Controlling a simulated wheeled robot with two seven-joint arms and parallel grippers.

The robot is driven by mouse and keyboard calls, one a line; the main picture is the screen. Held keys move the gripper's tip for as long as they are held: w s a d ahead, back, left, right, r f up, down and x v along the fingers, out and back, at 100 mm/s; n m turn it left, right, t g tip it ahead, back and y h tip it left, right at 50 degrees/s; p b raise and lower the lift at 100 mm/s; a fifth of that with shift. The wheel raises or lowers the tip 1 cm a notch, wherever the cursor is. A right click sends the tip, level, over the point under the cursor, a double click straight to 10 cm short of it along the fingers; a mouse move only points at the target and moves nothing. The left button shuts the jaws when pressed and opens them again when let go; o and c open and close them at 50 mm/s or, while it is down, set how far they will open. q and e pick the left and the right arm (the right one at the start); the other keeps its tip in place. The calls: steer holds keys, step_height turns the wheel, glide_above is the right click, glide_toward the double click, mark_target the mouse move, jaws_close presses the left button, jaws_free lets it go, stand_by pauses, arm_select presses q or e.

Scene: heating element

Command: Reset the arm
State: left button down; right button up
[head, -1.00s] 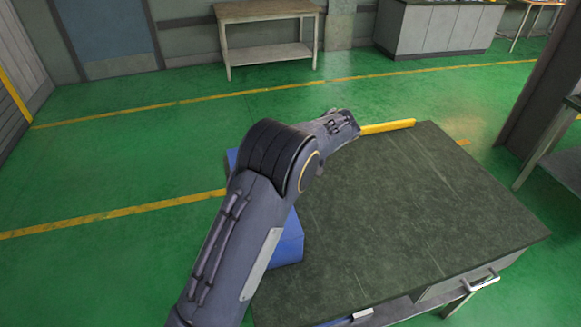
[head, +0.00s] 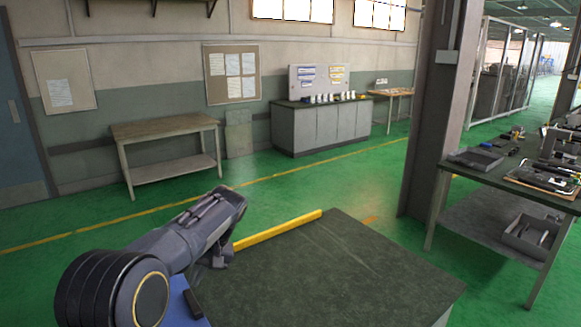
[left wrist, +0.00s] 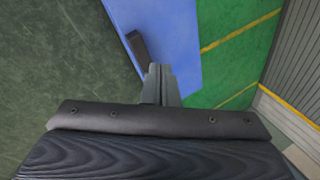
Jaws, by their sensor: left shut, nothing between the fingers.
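My left arm comes in from the lower left of the head view, bent at its large dark joint. My left gripper (head: 220,258) points down near the left edge of the dark-topped table (head: 340,270), partly shown. In the left wrist view the left gripper (left wrist: 160,72) has its fingers together with nothing between them. It is above the border of the table top and a blue surface (left wrist: 165,25). My right gripper is not in view.
A dark block (head: 193,303) lies at the blue surface (head: 180,295), near my gripper. A yellow bar (head: 280,230) runs along the table's far edge. The visible table top is bare. A pillar (head: 435,120) and a cluttered bench (head: 490,165) stand right.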

arm_select(q)
steer(key=s+a+r+t+h, duration=0.25)
steer(key=s+h, duration=0.45)
steer(key=s, duration=1.1)
steer(key=s+d+f+t+h, duration=0.1)
steer(key=s+d+t, duration=0.1)
steer(key=s, duration=0.5)
steer(key=s+d+f+m+t, duration=0.1)
steer(key=s+d+f, duration=0.1)
steer(key=s, duration=0.6)
steer(key=shift+d+t+h, duration=0.35)
steer(key=shift+d+h, duration=0.05)
steer(key=shift+d, duration=0.3)
steer(key=shift+f, duration=0.1)
